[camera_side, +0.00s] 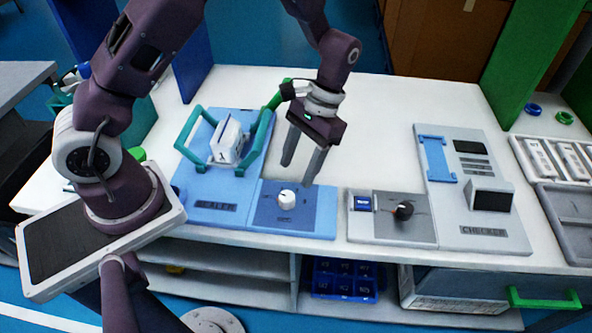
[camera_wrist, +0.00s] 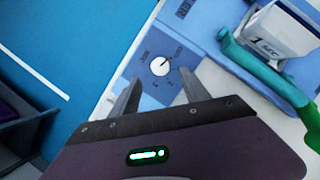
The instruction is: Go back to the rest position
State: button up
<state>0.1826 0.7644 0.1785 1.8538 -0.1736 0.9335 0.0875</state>
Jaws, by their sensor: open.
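My gripper (camera_side: 303,160) hangs above the table with its two fingers apart and nothing between them. It is over the blue sealer station (camera_side: 222,205), near the white dial knob (camera_side: 287,199). In the wrist view my gripper (camera_wrist: 160,97) points toward the same white knob (camera_wrist: 160,66), which lies beyond the fingertips. I cannot tell the exact gap to the knob, but no contact shows. A white box (camera_side: 228,141) stands on the sealer between teal-green handles (camera_side: 188,128).
The grey checker station (camera_side: 476,225) with a black knob (camera_side: 403,210) stands to the right. White trays (camera_side: 551,155) sit at the far right. A green panel (camera_side: 520,60) and a blue panel (camera_side: 190,55) rise at the back. Bare white table (camera_side: 400,105) lies behind the stations.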

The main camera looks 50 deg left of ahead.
notch_tip(320, 180, up, 10)
jog(key=s+t, duration=0.1)
jog(key=t, duration=0.1)
jog(key=s+a+r+t, duration=0.2)
jog(key=s+r+t, duration=0.6)
jog(key=s+r, duration=0.5)
jog(key=shift+s+a, duration=0.3)
jog(key=shift+s, duration=0.9)
